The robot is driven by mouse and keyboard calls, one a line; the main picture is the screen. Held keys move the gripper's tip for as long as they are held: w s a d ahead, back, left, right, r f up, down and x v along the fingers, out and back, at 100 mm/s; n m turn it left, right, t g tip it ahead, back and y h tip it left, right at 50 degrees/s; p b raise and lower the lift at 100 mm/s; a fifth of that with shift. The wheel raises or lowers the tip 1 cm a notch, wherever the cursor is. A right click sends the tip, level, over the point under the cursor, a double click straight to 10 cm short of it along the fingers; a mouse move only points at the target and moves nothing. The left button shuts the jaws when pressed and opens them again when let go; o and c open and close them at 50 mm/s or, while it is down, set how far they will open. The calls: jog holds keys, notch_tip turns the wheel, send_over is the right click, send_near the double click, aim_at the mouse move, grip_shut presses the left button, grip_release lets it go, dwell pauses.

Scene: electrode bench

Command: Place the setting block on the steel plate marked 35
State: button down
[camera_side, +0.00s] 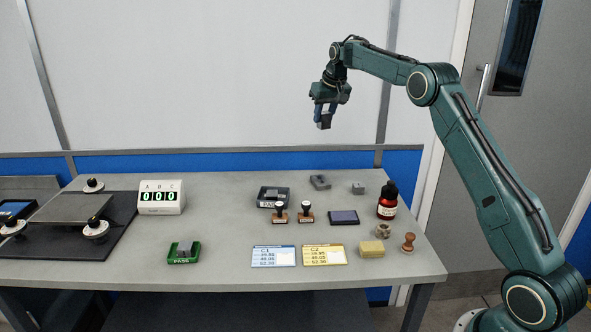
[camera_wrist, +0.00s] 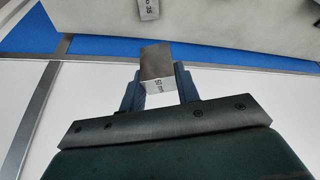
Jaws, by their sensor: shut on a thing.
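My gripper (camera_side: 327,112) is raised high above the back of the bench. Its blue fingers are shut on a grey metal block (camera_wrist: 157,62), the setting block, with a marking like "50 mm" on one face. The block also shows small at the fingertips in the side view (camera_side: 324,124). In the wrist view, a grey steel piece (camera_wrist: 148,9) with a marking ending in 35 is cut off by the top edge. In the side view, grey pieces lie at the back right (camera_side: 320,182) and beside it (camera_side: 358,188); their markings are too small to read.
A red-brown bottle (camera_side: 387,201), two stamps (camera_side: 306,212), an ink pad (camera_side: 344,217), and a dark tray (camera_side: 273,197) crowd the right half. Cards C1 (camera_side: 273,256) and C2 (camera_side: 324,255) lie in front. A green PASS tray (camera_side: 183,252) and counter (camera_side: 161,197) stand left.

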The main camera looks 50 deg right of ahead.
notch_tip(320, 180, down, 15)
jog(key=shift+f, duration=0.2)
dwell(0.4)
jog(key=shift+f, duration=0.1)
jog(key=shift+f, duration=2.05)
jog(key=shift+f, duration=0.15)
jog(key=c, duration=1)
grip_release()
jog(key=shift+c, duration=0.2)
jog(key=v, duration=1.2)
